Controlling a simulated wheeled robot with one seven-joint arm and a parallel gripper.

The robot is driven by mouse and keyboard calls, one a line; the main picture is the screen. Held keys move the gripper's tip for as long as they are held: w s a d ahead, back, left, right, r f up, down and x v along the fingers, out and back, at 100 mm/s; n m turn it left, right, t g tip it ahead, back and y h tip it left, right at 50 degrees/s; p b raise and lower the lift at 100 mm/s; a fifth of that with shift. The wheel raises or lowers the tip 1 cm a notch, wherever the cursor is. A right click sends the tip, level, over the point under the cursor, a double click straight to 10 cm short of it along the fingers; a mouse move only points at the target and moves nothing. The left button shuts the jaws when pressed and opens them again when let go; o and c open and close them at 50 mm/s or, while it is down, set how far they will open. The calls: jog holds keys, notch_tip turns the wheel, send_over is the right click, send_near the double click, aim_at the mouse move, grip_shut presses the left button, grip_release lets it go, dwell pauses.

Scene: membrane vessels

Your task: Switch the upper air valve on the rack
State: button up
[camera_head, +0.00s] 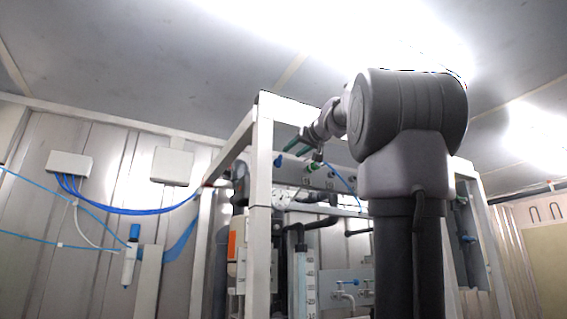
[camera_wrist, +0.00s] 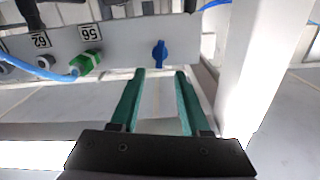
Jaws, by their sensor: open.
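The blue air valve (camera_wrist: 159,53) is a small knob with its handle along the picture's vertical, on a grey panel (camera_wrist: 118,46) in the wrist view. In the head view the blue valve (camera_head: 278,160) shows at the left end of the rack's upper panel (camera_head: 291,172). My gripper (camera_wrist: 160,73) is open, its two green fingers apart and empty. The knob lies just beyond the fingertips, about centred between them, and appears clear of both.
A white rack post (camera_wrist: 252,70) stands close to the right of the fingers in the wrist view. A green fitting (camera_wrist: 87,61) with a blue hose (camera_wrist: 45,76) sits to the left. My arm hides the rack's right part.

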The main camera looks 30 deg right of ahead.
aim_at(280, 161)
jog(key=w, duration=0.9)
jog(key=shift+a+f, duration=0.1)
jog(key=shift+a, duration=0.05)
grip_shut()
